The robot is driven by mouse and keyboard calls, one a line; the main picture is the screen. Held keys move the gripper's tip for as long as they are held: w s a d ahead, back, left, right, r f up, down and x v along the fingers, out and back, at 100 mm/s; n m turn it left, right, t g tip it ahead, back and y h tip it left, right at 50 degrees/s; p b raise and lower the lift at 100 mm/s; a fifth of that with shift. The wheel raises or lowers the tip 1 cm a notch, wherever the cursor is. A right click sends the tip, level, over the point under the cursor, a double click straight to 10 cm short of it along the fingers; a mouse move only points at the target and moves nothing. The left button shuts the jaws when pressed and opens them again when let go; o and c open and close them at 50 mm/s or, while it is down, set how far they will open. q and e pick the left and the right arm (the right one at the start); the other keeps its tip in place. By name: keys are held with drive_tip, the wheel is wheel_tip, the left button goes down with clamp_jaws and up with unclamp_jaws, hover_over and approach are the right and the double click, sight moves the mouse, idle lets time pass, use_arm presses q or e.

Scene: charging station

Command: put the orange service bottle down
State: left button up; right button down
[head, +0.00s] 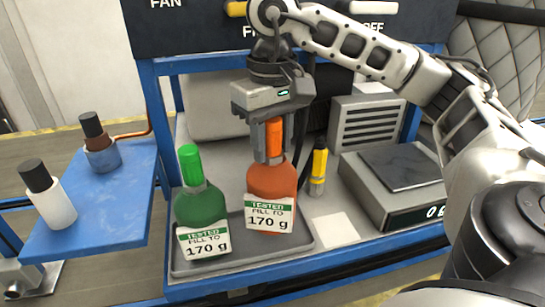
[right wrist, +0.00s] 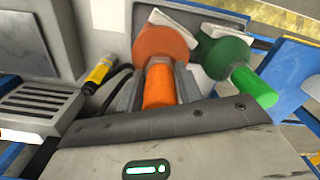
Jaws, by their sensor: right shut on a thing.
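The orange service bottle (head: 270,184) stands upright at the right part of the grey tray (head: 232,262), its label facing me. It looks to be resting on the tray, though I cannot tell if its base touches. My right gripper (head: 272,148) comes down from above and is shut on the bottle's orange neck. The right wrist view also shows the orange bottle (right wrist: 163,45) between the fingers. A green bottle (head: 202,207) stands to its left on the tray, apart from it; it also shows in the right wrist view (right wrist: 228,52). My left gripper is not in view.
A digital scale (head: 395,185) stands to the right, a yellow-and-black tube (head: 318,172) behind the tray. A white card (head: 336,230) lies beside the tray. A blue side shelf (head: 105,205) holds a white bottle (head: 48,200) and a brown bottle (head: 98,142) in a holder.

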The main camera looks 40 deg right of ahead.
sight(272, 158)
drive_tip(key=shift+f, duration=1.6)
drive_tip(key=shift+f+b, duration=0.15)
drive_tip(key=shift+b, duration=0.25)
drive_tip(key=c, duration=0.9)
unclamp_jaws()
drive_tip(key=shift+c, duration=0.2)
